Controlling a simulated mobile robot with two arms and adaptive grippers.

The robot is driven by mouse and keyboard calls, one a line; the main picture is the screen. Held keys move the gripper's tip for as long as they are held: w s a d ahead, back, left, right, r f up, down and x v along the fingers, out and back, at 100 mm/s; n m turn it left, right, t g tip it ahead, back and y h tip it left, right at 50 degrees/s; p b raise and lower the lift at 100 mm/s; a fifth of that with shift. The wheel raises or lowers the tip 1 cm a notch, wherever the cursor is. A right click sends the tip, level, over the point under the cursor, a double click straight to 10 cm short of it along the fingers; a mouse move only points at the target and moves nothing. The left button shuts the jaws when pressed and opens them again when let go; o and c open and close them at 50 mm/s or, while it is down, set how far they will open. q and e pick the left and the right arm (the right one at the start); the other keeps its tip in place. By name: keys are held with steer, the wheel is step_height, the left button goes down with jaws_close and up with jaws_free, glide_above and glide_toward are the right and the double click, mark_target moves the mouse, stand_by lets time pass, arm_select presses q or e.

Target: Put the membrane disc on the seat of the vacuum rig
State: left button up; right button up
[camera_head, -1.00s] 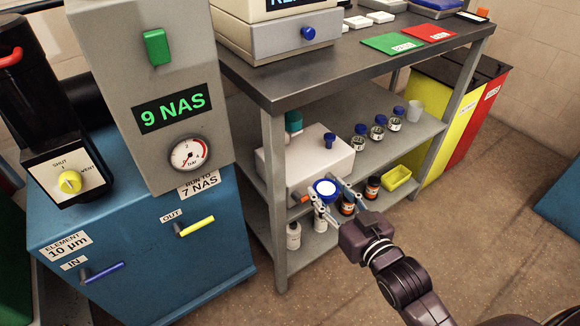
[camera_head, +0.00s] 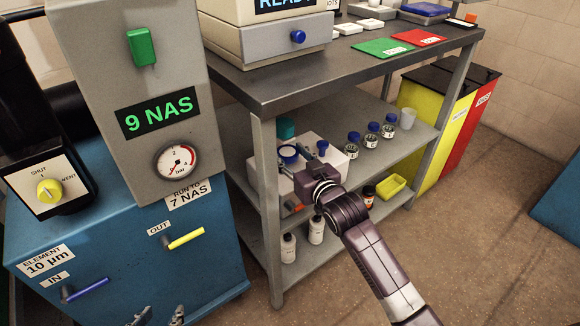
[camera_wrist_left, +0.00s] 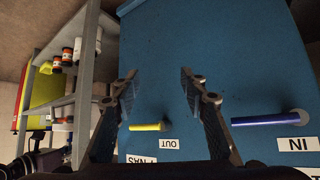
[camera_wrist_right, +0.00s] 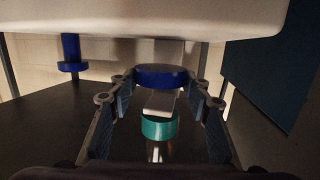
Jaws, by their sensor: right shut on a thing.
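The membrane disc (camera_head: 288,153), a blue rim around a pale centre, is at the tips of my right gripper (camera_head: 296,162). It shows edge-on as a blue band (camera_wrist_right: 162,76) between the fingers in the right wrist view, and the gripper is shut on it. The vacuum rig (camera_head: 331,162) is a white box on the middle shelf, with a blue knob (camera_head: 322,147) on it. The disc is over the box; the wrist view shows a gap between them. I cannot make out the seat. My left gripper (camera_wrist_left: 158,85) is open and empty in front of the blue cabinet.
A teal part (camera_head: 286,128) is behind the disc. Several blue-capped jars (camera_head: 372,134) and a pale cup (camera_head: 407,119) stand to the right on the shelf. The table top (camera_head: 300,84) overhangs the shelf. The blue filter cabinet (camera_head: 130,245) stands at left.

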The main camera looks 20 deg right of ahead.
step_height(320, 180, down, 3)
steer(key=shift+f+b, duration=0.15)
steer(key=shift+b, duration=0.65)
arm_select(q)
steer(key=w+d+r+t+h, duration=0.1)
steer(key=w+d+r+t, duration=0.1)
steer(key=w+r+t, duration=0.2)
step_height(320, 180, up, 3)
steer(key=shift+w+d+r, duration=0.15)
steer(key=shift+w+d, duration=0.1)
steer(key=shift+w, duration=0.5)
arm_select(e)
steer(key=shift+f, duration=0.15)
steer(key=o, duration=0.9)
steer(key=shift+o, duration=0.2)
